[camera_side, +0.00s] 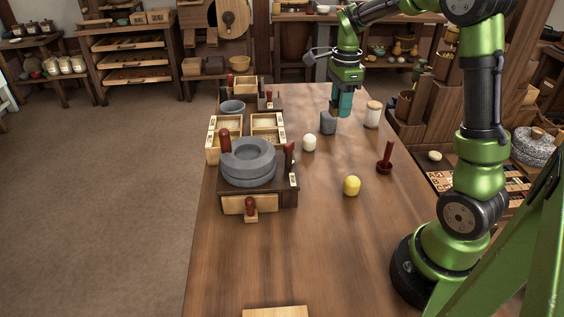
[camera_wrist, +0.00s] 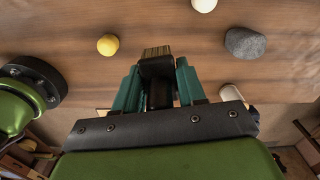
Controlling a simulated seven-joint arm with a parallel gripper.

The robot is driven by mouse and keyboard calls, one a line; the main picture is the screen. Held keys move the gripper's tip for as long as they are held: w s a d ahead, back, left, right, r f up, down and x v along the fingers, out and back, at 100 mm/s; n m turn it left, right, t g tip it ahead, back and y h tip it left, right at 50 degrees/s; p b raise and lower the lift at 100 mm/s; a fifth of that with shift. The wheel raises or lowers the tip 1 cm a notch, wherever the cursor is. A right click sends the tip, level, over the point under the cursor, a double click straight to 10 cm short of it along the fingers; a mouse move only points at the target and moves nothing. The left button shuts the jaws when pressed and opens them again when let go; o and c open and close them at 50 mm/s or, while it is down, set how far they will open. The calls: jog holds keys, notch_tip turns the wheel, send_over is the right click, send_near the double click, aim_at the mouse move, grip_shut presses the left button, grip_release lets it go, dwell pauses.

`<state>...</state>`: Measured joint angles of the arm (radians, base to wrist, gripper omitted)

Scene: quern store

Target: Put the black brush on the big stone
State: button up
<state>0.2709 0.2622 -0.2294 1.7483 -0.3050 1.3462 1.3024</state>
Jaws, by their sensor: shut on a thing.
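My gripper (camera_side: 345,108) has teal fingers and hangs over the far part of the table, just right of the grey stone. In the wrist view my gripper (camera_wrist: 158,88) is shut on the black brush (camera_wrist: 157,68), whose tan bristles point away from the wrist. In the side view the brush cannot be made out. The big stone (camera_side: 248,170), a grey round quern with a hollow top, sits on a dark wooden stand left of the gripper and nearer the side camera. Nothing is seen lying on its top.
A small grey stone (camera_side: 327,124), a white ball (camera_side: 309,143), a yellow ball (camera_side: 352,186), a pale jar (camera_side: 372,115) and a red-brown upright peg (camera_side: 386,158) stand on the table. Upright red handles (camera_side: 225,141) flank the quern. Wooden boxes (camera_side: 269,127) stand behind it. The near table is mostly clear.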

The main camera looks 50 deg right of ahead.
jog(key=s+d+m, duration=0.2)
jog(key=d, duration=0.4)
send_near(328, 122)
jog(key=d, duration=0.1)
jog(key=w+d+f, duration=0.1)
jog(key=d, duration=0.1)
jog(key=shift+w+f, duration=0.35)
jog(key=shift+f, duration=0.05)
jog(key=shift+d+f, duration=0.1)
jog(key=shift+f, duration=1.65)
jog(key=o, duration=1.1)
jog(key=shift+f, duration=0.15)
jog(key=shift+c, duration=0.2)
